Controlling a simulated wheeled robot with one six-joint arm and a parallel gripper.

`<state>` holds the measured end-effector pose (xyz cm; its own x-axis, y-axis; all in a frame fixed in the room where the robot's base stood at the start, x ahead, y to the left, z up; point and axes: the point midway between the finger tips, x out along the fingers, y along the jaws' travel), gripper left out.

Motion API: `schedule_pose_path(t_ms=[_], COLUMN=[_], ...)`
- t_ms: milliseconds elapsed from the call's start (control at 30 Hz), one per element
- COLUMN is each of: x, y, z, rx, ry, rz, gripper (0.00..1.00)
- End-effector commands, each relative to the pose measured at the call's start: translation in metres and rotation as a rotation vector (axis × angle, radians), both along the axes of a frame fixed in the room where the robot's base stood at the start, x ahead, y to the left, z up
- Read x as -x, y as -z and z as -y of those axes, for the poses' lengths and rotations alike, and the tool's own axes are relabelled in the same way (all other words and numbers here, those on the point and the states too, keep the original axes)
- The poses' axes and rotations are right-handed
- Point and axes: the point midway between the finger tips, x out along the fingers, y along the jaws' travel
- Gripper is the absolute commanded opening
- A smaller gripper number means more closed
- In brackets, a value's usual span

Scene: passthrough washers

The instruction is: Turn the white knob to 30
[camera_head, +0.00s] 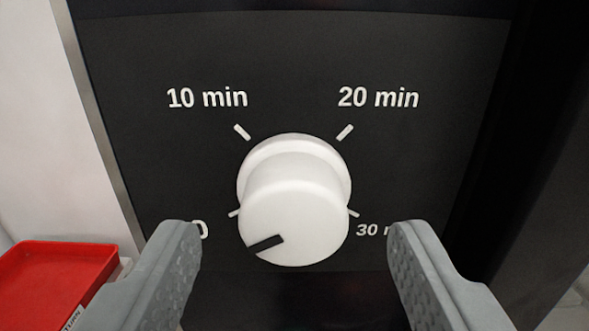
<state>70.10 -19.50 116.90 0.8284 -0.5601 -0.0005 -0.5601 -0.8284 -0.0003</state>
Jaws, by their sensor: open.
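The white knob (295,195) is at the centre of the head camera view, on a black panel (300,60). A dark pointer mark (265,243) on its face points to the lower left, toward the 0 label (203,230). The labels 10 min (207,97), 20 min (378,97) and 30 (368,230) run around the knob, each with a white tick. The 30 label is partly covered by my right finger. My gripper (296,250) is open, with one finger on each side of the knob and a gap to both.
A red tray (50,275) with a partly visible label lies at the lower left. A pale surface (30,110) stands left of the panel, and a dark surface (535,150) is at the right. The space between my fingers and the knob is clear.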

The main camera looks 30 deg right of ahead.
Motion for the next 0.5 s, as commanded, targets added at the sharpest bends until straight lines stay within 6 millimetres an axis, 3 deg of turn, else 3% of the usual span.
schedule_pose_path(t_ms=[200,500], x=[-0.017,-0.021], y=[0.0,0.0], z=[0.011,0.014], rx=[0.001,0.001], ry=[0.0,0.0], rz=[-0.001,0.001], gripper=[0.6,0.6])
